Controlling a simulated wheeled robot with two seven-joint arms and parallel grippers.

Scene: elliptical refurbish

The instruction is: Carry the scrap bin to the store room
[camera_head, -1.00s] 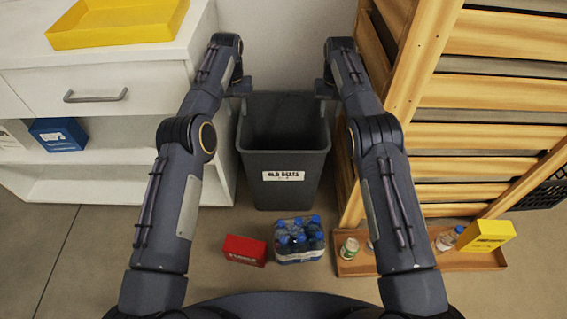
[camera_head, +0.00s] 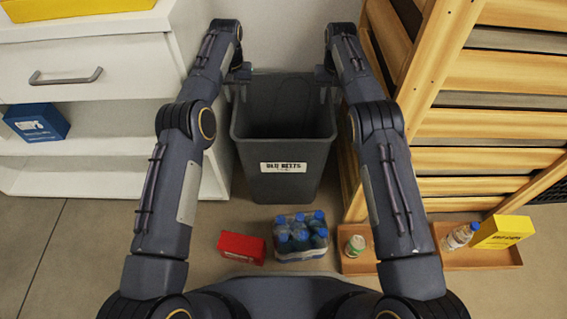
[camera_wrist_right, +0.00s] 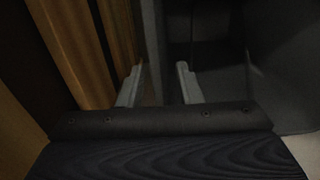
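The scrap bin (camera_head: 283,186) is a dark grey, open-topped, upright bin with a white label reading roughly "OLD BELTS". It stands on the floor against the wall and looks empty. My left gripper (camera_head: 241,77) is at the bin's left rim, and my right gripper (camera_head: 325,77) is at its right rim. In the right wrist view, the right gripper's fingers (camera_wrist_right: 157,87) are apart, with the bin's side wall (camera_wrist_right: 154,45) between them and no visible grip on it. The left fingers are too small and hidden to judge.
A white drawer cabinet (camera_head: 110,75) stands close on the left, a wooden slatted rack (camera_head: 480,125) close on the right. On the floor in front are a red box (camera_head: 241,247), a bottle pack (camera_head: 300,238) and a wooden tray (camera_head: 480,259) holding small items.

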